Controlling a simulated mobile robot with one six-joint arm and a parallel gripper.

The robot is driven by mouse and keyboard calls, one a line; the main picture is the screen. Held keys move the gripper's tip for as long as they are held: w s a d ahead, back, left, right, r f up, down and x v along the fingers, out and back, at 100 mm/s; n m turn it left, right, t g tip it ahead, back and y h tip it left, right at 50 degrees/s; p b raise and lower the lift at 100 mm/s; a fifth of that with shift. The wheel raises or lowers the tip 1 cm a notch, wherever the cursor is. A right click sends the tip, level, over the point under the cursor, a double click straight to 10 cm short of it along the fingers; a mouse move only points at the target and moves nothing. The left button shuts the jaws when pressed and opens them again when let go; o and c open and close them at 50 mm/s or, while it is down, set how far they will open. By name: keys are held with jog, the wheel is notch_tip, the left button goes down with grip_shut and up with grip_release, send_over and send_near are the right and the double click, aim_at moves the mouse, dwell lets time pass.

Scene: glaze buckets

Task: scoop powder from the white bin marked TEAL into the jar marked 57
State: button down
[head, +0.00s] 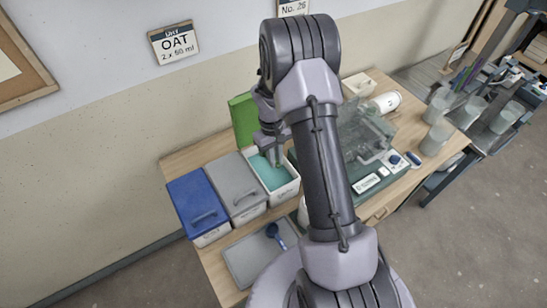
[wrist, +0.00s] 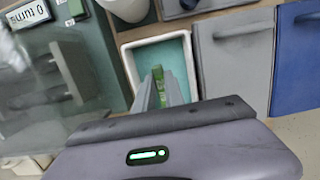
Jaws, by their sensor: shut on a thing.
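The open white bin (head: 291,187) holds teal powder and stands right of two lidded bins; it also shows in the wrist view (wrist: 131,82). My gripper (wrist: 160,88) is over the bin, with its fingers shut on a narrow green thing (wrist: 158,74), perhaps a scoop handle. Its lower end is hard to make out, and I cannot tell whether it touches the powder. A white round container (wrist: 128,8) stands close to the bin; it shows partly beside my arm in the head view (head: 303,213). No mark 57 or TEAL is readable.
A grey-lidded bin (head: 233,180) and a blue-lidded bin (head: 196,200) stand at left. A green panel (head: 243,119) stands behind. A grey tray (head: 247,262) bears a blue scoop (head: 273,231). A clear-walled balance (head: 363,133) stands at right.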

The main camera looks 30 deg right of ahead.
jog(key=shift+s+r+t+b, duration=0.2)
jog(key=shift+s+r+t, duration=0.15)
jog(key=shift+s+r, duration=0.3)
jog(key=shift+s+r+t+b, duration=0.25)
jog(key=shift+s+r, duration=0.2)
jog(key=shift+s, duration=0.4)
jog(key=shift+s+r+t+b, duration=0.15)
jog(key=shift+s+r+t, duration=0.25)
jog(key=shift+s+r, duration=0.25)
jog(key=shift+s+f, duration=0.1)
